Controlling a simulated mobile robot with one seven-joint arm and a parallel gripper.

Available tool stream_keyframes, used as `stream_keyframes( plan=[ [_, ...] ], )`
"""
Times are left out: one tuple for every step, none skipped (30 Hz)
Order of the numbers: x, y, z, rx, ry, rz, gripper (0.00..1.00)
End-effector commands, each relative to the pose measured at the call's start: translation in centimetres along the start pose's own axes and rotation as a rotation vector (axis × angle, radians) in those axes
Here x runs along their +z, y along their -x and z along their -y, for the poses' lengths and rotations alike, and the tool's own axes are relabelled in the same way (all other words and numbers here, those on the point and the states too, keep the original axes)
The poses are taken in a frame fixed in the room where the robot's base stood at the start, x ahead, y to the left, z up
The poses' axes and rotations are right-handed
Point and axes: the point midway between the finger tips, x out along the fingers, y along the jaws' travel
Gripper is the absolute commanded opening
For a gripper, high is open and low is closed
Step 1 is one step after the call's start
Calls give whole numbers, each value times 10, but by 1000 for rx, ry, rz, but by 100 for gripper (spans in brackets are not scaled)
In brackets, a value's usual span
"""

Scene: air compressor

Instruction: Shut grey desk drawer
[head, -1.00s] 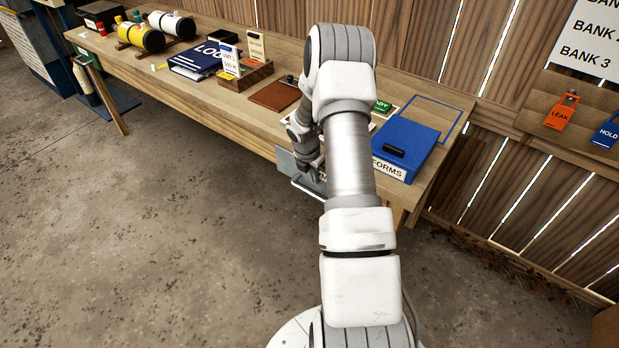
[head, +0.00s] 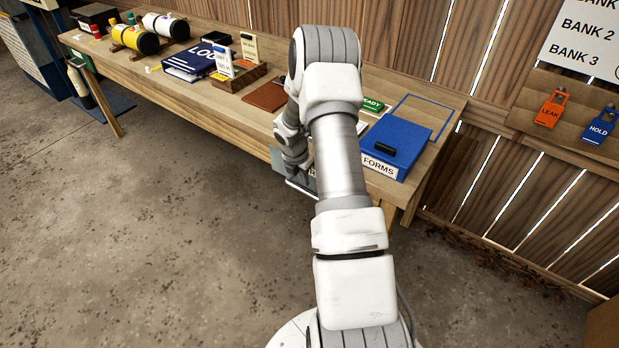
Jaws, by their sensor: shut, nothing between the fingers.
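The grey desk drawer (head: 279,160) hangs under the front edge of the wooden workbench (head: 190,112). Its grey front and a pale bar-like handle (head: 300,188) show just left of my forearm. The rest of the drawer is hidden behind my arm and wrist, so I cannot tell how far it stands out. My gripper (head: 298,164) is down at the drawer front, mostly hidden by my own wrist and forearm. It is shut and holds nothing. I cannot tell whether it touches the drawer.
On the bench are a blue FORMS binder (head: 400,140), a brown pad (head: 265,97), a blue LOG binder (head: 200,64) and yellow and white cylinders (head: 135,38). A plank wall with tags stands behind. The concrete floor in front is clear.

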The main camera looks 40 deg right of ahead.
Motion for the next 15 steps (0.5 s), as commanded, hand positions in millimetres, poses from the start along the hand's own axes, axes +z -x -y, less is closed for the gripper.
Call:
stream_keyframes(
  plan=[
    [-5, 1, -3, 0, 2, -1, 0],
    [-8, 1, -4, -1, 2, -1, 0],
    [-11, 2, -7, -1, 2, -2, 0],
    [-14, 3, -8, -1, 2, -2, 0],
    [-13, 12, -9, 1, 0, 0, 0],
    [-11, 25, -9, 1, -1, 1, 0],
    [-11, 33, -8, 1, -1, 1, 0],
    [-11, 40, -8, 1, -1, 0, 0],
    [-12, 49, -8, 1, -1, 0, 0],
    [-12, 56, -8, 0, -2, 0, 0],
    [-12, 62, -8, 0, -2, -1, 0],
    [-12, 70, -8, 0, -2, -2, 0],
    [-12, 75, -8, 0, -2, -2, 0],
    [-12, 80, -8, -1, -2, -2, 0],
    [-12, 85, -8, -1, -2, -2, 0]
  ],
)
